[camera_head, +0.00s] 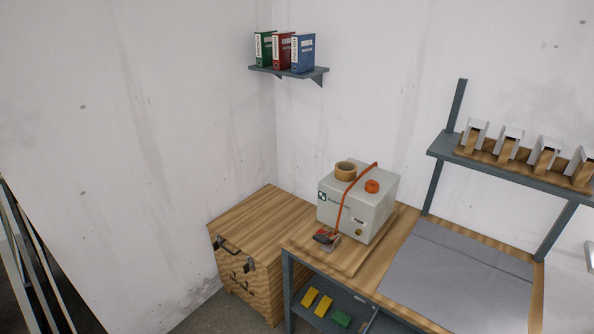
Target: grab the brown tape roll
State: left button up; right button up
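The brown tape roll (346,171) lies flat on top of a white box-shaped machine (352,211), near its back left corner. Its open centre faces up. An orange strap or cable (347,199) runs across the machine's top beside the roll and down its front. A small orange-red round part (372,186) sits on the top to the right of the roll. Neither of my grippers shows in the head view.
The machine stands on a wooden board on a workbench with a grey mat (455,275). A wooden chest (258,240) stands left of the bench. A wall shelf (290,71) holds binders. A raised rack (510,172) at right holds several grey-and-wood holders. The mat is clear.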

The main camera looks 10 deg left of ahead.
aim_at(344, 172)
jog(key=u, duration=1.15)
jog(key=i, duration=2.8)
jog(key=z, duration=2.5)
